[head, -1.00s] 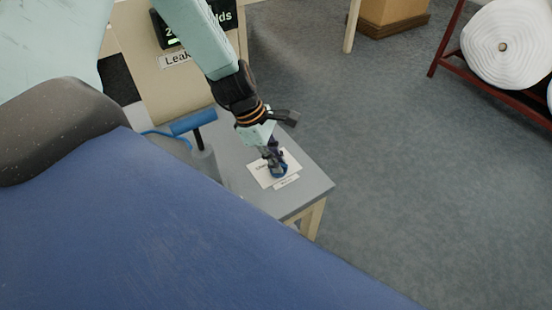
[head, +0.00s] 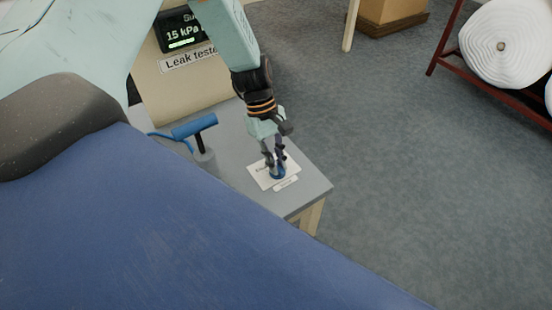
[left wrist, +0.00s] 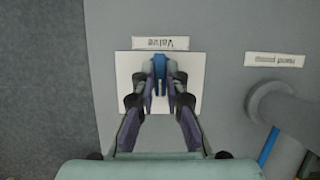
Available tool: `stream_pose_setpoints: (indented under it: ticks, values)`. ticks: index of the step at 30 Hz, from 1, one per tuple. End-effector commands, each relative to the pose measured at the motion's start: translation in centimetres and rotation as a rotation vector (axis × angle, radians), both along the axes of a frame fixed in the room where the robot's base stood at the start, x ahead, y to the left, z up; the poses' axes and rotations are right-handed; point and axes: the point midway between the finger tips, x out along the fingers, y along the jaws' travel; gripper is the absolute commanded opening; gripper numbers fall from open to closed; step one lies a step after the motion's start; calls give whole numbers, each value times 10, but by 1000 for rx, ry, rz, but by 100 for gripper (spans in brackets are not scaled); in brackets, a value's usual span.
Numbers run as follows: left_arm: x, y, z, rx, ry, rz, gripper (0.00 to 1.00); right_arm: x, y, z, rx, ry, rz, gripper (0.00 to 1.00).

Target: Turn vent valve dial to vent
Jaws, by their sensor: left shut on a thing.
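The blue vent valve dial (head: 277,174) sits on a white plate (head: 291,166) near the corner of the grey table. In the left wrist view the dial (left wrist: 159,64) shows as a narrow blue grip between the fingers, and its plate (left wrist: 122,84) lies around it. My left gripper (head: 273,162) comes down from above and is shut on the dial; it also shows in the left wrist view (left wrist: 160,88). A label reading "Valve" (left wrist: 160,43) lies at the plate's edge. The plate's other markings are mostly hidden or too small to read. My right gripper is not in view.
A hand pump with a blue handle (head: 194,126) stands left of the dial. The leak tester (head: 190,90) behind shows 15 kPa on its screen (head: 184,32). A blue surface (head: 170,225) fills the front. White rolls (head: 503,44) sit on a red rack at right.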

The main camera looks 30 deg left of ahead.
Motion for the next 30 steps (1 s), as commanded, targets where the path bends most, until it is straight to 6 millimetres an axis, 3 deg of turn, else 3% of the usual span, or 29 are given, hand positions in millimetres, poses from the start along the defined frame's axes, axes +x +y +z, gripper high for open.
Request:
stream_pose_setpoints:
  ticks: [15, 30]
  values:
    - [4, -1, 1, 3, -3, -474, 0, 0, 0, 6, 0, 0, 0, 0]
    - [5, -2, 1, 3, -5, -721, 0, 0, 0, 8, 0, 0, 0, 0]
